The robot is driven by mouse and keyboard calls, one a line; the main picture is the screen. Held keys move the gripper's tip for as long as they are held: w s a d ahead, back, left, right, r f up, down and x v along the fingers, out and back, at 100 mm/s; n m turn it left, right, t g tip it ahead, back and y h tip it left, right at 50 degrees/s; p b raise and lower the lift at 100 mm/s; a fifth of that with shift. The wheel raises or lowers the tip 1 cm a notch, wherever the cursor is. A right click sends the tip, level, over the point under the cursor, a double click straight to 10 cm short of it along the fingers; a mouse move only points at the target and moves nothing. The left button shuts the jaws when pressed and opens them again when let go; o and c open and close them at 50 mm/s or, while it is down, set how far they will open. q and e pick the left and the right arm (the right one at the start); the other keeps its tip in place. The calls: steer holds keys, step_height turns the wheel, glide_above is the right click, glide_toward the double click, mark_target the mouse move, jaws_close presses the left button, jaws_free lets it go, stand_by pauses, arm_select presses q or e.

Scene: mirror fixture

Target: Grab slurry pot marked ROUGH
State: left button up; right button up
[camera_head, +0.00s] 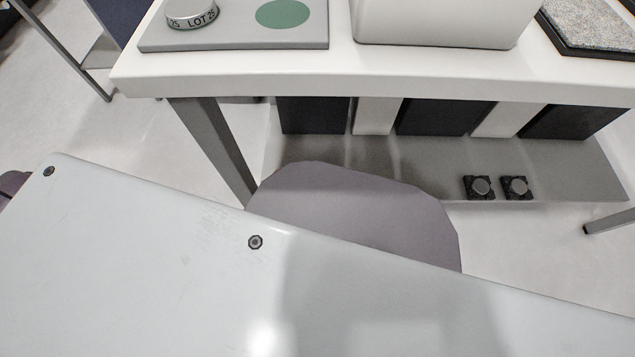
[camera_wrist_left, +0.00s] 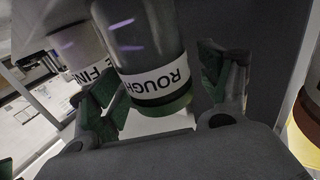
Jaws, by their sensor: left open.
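The slurry pot marked ROUGH (camera_wrist_left: 140,35) is in the left wrist view, a grey cylinder with a white label and a dark green band at its lower end in the picture. Its lettering appears upside down. My left gripper (camera_wrist_left: 160,85) is open, with one green-padded finger on each side of the pot. A gap shows between the pot and the right-hand finger; I cannot tell whether the left-hand finger touches it. A second pot, with a label reading FINE (camera_wrist_left: 92,73), stands beside it to the left, partly behind that finger. Neither pot nor gripper shows in the head view.
In the head view, a white table (camera_head: 350,85) carries a grey plate (camera_head: 230,42) with a round LOT 25 tin (camera_head: 190,14) and a green disc (camera_head: 282,14). A pale bin (camera_head: 440,25) and a speckled slab (camera_head: 590,25) stand to the right. Two small dark knobbed items lie on the lower shelf (camera_head: 400,165).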

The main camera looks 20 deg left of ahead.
mark_target(317, 177)
arm_select(q)
steer(key=c, duration=1.3)
arm_select(e)
steer(key=shift+w+r, duration=0.2)
steer(key=shift+w, duration=0.1)
arm_select(q)
steer(key=shift+r, duration=0.15)
arm_select(e)
steer(key=shift+s, duration=0.1)
arm_select(q)
steer(key=shift+r+p, duration=0.3)
step_height(317, 177, up, 2)
steer(key=shift+r+p, duration=0.1)
steer(key=shift+p, duration=0.5)
step_height(317, 177, up, 6)
steer(key=p, duration=0.3)
steer(key=shift+r+p, duration=0.45)
steer(key=shift+r, duration=0.05)
arm_select(e)
step_height(317, 177, up, 7)
steer(key=d+g+h, duration=0.1)
steer(key=shift+s+d, duration=0.2)
steer(key=shift+s, duration=0.05)
